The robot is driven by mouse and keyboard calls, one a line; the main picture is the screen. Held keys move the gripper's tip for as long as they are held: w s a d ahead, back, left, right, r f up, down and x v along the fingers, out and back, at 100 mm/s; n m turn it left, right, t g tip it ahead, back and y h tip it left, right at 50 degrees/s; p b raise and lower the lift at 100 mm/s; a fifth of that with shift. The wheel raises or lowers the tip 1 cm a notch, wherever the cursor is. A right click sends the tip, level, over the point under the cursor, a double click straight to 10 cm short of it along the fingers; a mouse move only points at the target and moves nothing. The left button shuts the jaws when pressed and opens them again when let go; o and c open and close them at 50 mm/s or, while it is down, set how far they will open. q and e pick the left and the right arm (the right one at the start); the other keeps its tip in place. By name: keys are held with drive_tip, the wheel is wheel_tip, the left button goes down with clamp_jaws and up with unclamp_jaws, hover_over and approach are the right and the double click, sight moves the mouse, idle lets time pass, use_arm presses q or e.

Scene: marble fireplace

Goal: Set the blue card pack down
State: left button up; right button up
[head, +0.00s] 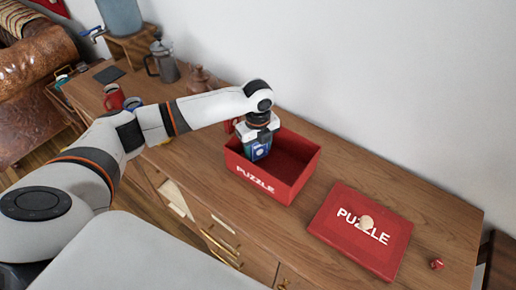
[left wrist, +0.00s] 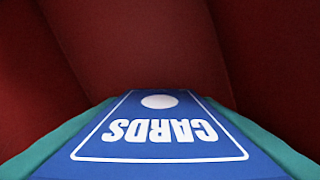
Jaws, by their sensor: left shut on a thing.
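The blue card pack (head: 259,152) is held upright in my left gripper (head: 258,143) over the left part of the open red puzzle box (head: 297,181). In the left wrist view the pack (left wrist: 160,130) shows its white CARDS print and a white dot, with the red box walls (left wrist: 160,45) around it. My left gripper is shut on the pack. I cannot tell whether the pack touches the box floor. My right gripper is not in view.
The red puzzle lid (head: 350,250) lies on the wooden cabinet (head: 425,205) to the right, with a small pale round thing on it. A small red object (head: 437,264) lies beside it. Mugs (head: 114,97), a French press (head: 163,60) and a copper pot (head: 200,78) stand to the left.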

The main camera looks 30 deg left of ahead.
use_arm(q)
drive_tip(key=shift+f, duration=0.75)
drive_tip(key=o, duration=1)
drive_tip(key=shift+f, duration=0.1)
wheel_tip(320, 180, up, 12)
drive_tip(key=shift+r+b, duration=0.15)
drive_tip(key=shift+b, duration=0.25)
